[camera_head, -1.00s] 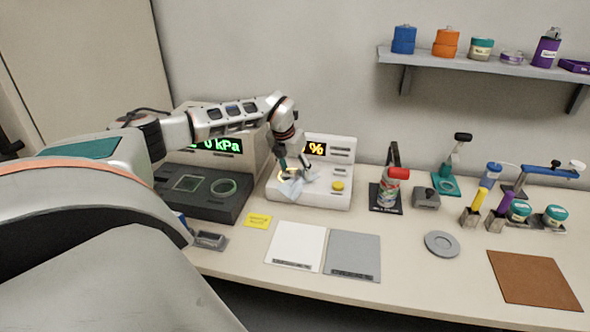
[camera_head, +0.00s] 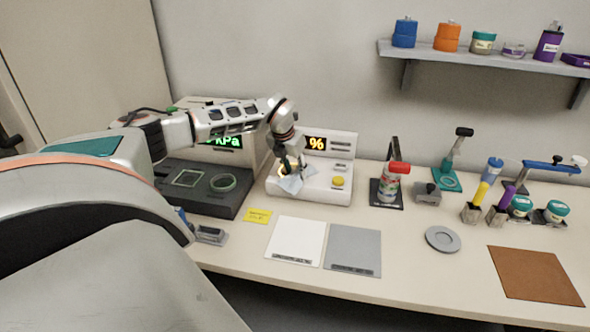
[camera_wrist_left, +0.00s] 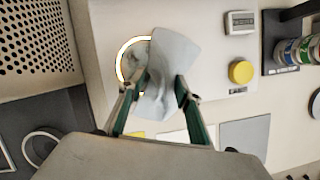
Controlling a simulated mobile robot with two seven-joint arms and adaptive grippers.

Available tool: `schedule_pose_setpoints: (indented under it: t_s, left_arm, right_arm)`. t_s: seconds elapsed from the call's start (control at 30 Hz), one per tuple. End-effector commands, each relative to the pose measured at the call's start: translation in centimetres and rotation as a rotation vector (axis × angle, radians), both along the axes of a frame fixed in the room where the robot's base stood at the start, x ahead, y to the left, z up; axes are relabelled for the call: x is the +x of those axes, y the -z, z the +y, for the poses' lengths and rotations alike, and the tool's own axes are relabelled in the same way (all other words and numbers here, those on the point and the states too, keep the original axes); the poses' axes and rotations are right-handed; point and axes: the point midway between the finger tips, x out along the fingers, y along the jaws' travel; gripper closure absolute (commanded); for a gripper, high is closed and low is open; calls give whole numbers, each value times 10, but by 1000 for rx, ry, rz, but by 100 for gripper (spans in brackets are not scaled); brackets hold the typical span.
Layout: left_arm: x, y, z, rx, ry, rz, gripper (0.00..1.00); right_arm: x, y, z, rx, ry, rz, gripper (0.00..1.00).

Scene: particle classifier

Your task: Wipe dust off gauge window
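The gauge window (camera_wrist_left: 131,58) is a round disc with a glowing ring. It sits on the sloped front of a white instrument (camera_head: 318,192) with an orange % display. My left gripper (camera_head: 292,172) is over it, fingers pointing down. In the left wrist view my left gripper (camera_wrist_left: 158,88) is shut on a pale grey-blue cloth (camera_wrist_left: 172,62), which also shows in the head view (camera_head: 291,185). The cloth covers the right part of the window; grey surface shows inside the ring at left. I cannot tell whether the cloth touches the glass. My right gripper is not in view.
A yellow button (camera_head: 338,181) is on the instrument right of the window. A dark kPa instrument (camera_head: 205,203) stands to its left. White (camera_head: 296,241) and grey (camera_head: 353,251) plates lie in front.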

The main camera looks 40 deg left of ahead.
Motion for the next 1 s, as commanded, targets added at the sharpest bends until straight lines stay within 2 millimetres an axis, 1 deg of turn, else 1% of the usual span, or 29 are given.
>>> schedule_pose_setpoints:
  t_s: [0.03, 0.1, 0.2, 1.0]
  left_arm:
    - [-1, 2, -1, -1, 1, 4, 78]
    - [-1, 3, -1, -1, 1, 5, 88]
    - [-1, 3, -1, -1, 1, 6, 100]
    - [-1, 3, -1, -1, 1, 5, 100]
  right_arm:
    - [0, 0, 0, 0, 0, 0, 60]
    - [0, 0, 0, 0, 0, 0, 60]
    - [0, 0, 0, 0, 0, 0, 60]
    - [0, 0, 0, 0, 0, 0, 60]
